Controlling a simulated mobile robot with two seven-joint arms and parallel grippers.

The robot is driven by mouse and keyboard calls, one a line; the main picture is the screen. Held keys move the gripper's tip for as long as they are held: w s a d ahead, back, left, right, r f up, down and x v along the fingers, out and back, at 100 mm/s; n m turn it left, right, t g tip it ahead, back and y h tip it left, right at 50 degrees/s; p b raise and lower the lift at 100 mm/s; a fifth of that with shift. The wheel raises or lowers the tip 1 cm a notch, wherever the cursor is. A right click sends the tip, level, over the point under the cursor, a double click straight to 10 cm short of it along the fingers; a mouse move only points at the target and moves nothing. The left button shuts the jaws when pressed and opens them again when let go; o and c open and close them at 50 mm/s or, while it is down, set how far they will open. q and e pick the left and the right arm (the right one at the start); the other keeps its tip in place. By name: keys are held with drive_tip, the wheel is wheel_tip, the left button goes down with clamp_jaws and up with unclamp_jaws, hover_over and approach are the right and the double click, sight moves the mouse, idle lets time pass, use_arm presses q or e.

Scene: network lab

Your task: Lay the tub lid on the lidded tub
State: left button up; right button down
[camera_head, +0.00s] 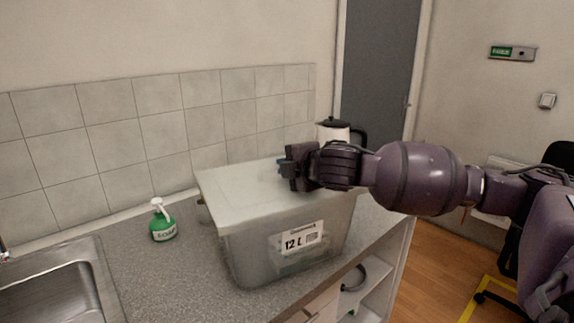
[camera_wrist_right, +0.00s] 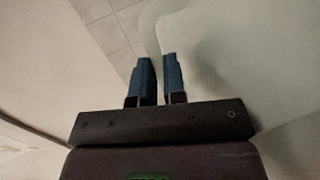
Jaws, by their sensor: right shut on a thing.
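The clear plastic tub (camera_head: 255,257), with a "12 L" label on its front, stands on the counter. The pale tub lid (camera_head: 235,187) covers its top in the head view; I cannot tell whether it is fully seated all round. My right gripper (camera_head: 283,168) is over the lid's far right part, shut on the lid. In the right wrist view, its two blue fingers (camera_wrist_right: 160,80) stand a little apart at a pale raised part of the lid (camera_wrist_right: 230,50), partly hidden by the fingers. My left gripper is not in view.
A green spray bottle (camera_head: 162,222) stands left of the tub, near a metal sink (camera_head: 60,285). A white and black kettle (camera_head: 333,130) stands behind my right gripper. Open shelves (camera_head: 375,285) lie below.

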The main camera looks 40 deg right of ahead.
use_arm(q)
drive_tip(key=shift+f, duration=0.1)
use_arm(e)
drive_tip(key=shift+f, duration=0.15)
drive_tip(key=c, duration=1.1)
unclamp_jaws()
drive_tip(key=shift+f, duration=0.1)
drive_tip(key=shift+s, duration=0.4)
drive_tip(key=p+v, duration=0.1)
drive_tip(key=v, duration=0.3)
drive_tip(key=p+v, duration=0.1)
drive_tip(key=v, duration=0.3)
drive_tip(key=shift+w+r, duration=0.1)
drive_tip(key=shift+r, duration=0.15)
drive_tip(key=shift+s+r, duration=0.25)
drive_tip(key=shift+s, duration=0.35)
drive_tip(key=shift+s+r+p, duration=0.1)
drive_tip(key=shift+s+p, duration=0.25)
drive_tip(key=shift+s, duration=0.1)
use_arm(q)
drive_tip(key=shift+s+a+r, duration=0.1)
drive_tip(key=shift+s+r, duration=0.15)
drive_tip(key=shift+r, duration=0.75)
use_arm(e)
drive_tip(key=shift+a, duration=0.1)
